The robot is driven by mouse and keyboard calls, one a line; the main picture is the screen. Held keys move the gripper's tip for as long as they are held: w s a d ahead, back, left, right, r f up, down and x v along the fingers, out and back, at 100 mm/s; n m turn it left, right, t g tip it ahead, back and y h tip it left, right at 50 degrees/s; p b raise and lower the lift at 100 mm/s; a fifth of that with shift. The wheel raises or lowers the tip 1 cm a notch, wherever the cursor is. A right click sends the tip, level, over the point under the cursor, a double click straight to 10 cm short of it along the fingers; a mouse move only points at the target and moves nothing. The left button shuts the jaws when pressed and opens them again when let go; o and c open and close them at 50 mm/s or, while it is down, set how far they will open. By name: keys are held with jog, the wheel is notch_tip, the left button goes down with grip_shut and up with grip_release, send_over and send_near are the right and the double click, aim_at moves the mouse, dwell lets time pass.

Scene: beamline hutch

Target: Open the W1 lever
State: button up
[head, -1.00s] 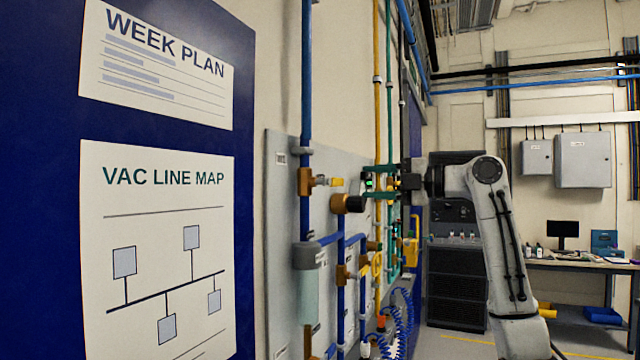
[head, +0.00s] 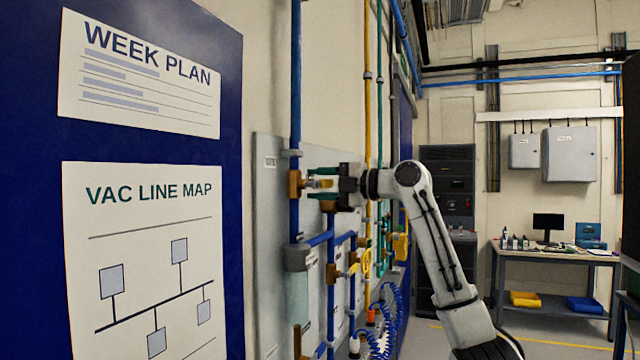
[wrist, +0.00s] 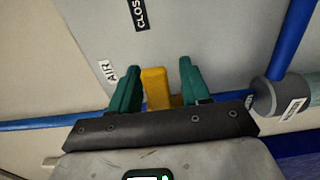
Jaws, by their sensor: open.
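A yellow lever (head: 321,183) sticks out from a brass valve body (head: 294,184) on the vertical blue pipe. I cannot read a W1 label on it. My gripper (head: 313,184) is open, with its green fingers above and below the lever in the head view. In the wrist view the yellow lever (wrist: 156,88) stands between the two green fingers of my gripper (wrist: 158,72), with a gap visible on the right side. Contact on the left side is hard to tell.
The grey panel (head: 267,220) behind carries "AIR" and partly hidden "CLOS" labels in the wrist view. A grey cylinder (head: 298,257) sits on the pipe below. Blue coiled hose (head: 385,320) hangs lower right. A bench (head: 560,256) stands far right.

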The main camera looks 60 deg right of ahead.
grip_shut()
dwell(0.3)
